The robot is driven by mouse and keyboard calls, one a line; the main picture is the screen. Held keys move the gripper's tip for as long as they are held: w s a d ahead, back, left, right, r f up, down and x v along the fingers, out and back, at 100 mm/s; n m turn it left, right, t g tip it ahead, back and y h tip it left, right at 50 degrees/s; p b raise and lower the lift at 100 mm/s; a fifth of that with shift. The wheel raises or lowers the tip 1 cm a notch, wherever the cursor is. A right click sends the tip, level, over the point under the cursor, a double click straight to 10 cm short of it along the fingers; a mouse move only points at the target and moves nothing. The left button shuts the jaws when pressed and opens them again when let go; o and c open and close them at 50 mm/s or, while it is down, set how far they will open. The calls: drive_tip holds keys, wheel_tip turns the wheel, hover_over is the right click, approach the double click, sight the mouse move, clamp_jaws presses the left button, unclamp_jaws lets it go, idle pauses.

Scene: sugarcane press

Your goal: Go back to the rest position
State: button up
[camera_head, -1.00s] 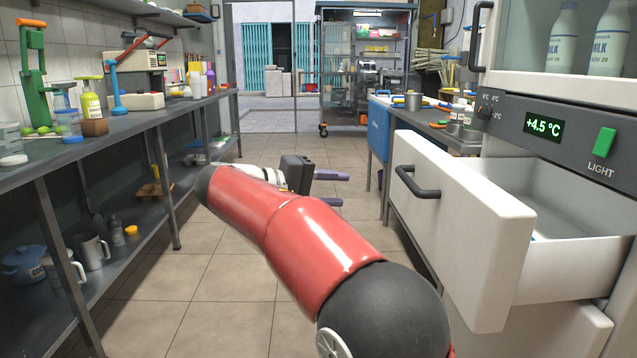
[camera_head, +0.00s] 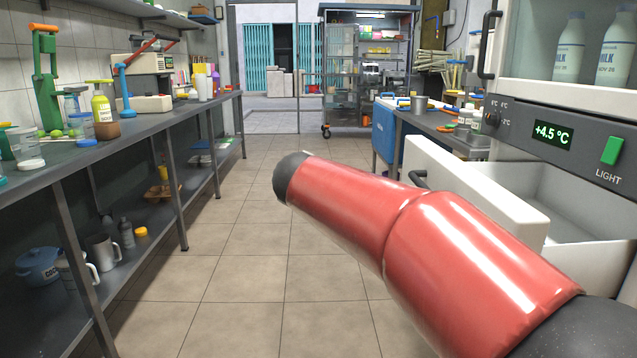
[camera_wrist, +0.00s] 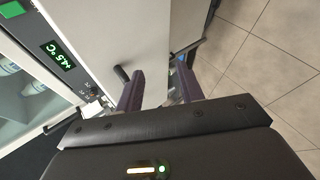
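My gripper (camera_wrist: 160,88) shows in the wrist view with its two purple fingers apart and nothing visible held between them. In the head view my red arm reaches across the right half, and the gripper is hidden behind it. An open white drawer (camera_head: 475,190) of the fridge unit stands pulled out at the right. Its dark handle (camera_head: 418,178) is partly covered by my arm. In the wrist view the white drawer front (camera_wrist: 105,40) lies behind the fingers, and the dark handle (camera_wrist: 122,74) appears beside the left finger. I cannot tell the exact gap between them.
The fridge panel (camera_head: 560,135) with a +4.5 °C display and milk bottles (camera_head: 568,48) above is at right. A long counter (camera_head: 130,125) with bottles and tools runs along the left. The tiled aisle (camera_head: 250,260) between is clear. A wire-shelf cabinet (camera_head: 365,65) stands at the far end.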

drive_tip(key=s+d+f+m+y+p, duration=0.1)
drive_tip(key=s+f+y, duration=0.4)
drive_tip(key=s, duration=0.6)
drive_tip(key=s+d+f+m+y+p, duration=0.1)
drive_tip(key=s+f+m+y+p, duration=0.2)
drive_tip(key=s, duration=0.9)
wheel_tip(320, 180, down, 3)
drive_tip(key=shift+d+f+m+t+y, duration=0.2)
drive_tip(key=shift+d+m+t+y, duration=0.15)
drive_tip(key=shift+y, duration=0.55)
drive_tip(key=shift+r, duration=0.15)
